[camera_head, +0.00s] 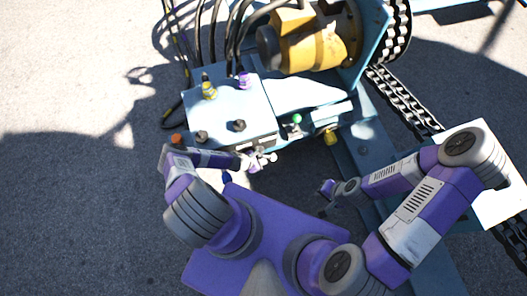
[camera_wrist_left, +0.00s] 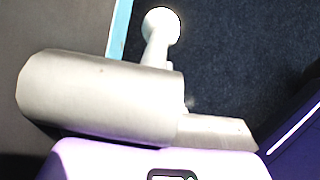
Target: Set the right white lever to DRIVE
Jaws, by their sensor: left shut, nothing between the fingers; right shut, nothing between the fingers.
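White round-ended levers (camera_head: 271,157) stick out from the front of the pale blue control box in the head view. They are small and close together, so I cannot tell their settings, and no DRIVE label is readable. One white lever with a round knob (camera_wrist_left: 160,28) shows at the top of the left wrist view. My left gripper (camera_head: 246,162) is shut beside the levers, partly overlapping them; I cannot tell whether it touches one. My right gripper (camera_head: 325,194) is shut and empty, lower right of the levers, apart from the box.
The control box (camera_head: 232,108) carries yellow, purple, black and orange knobs on top. A green knob (camera_head: 296,118) and a yellow part (camera_head: 330,137) sit to its right. A yellow motor (camera_head: 305,40), cables and a chain (camera_head: 405,103) lie behind. Open asphalt is at left.

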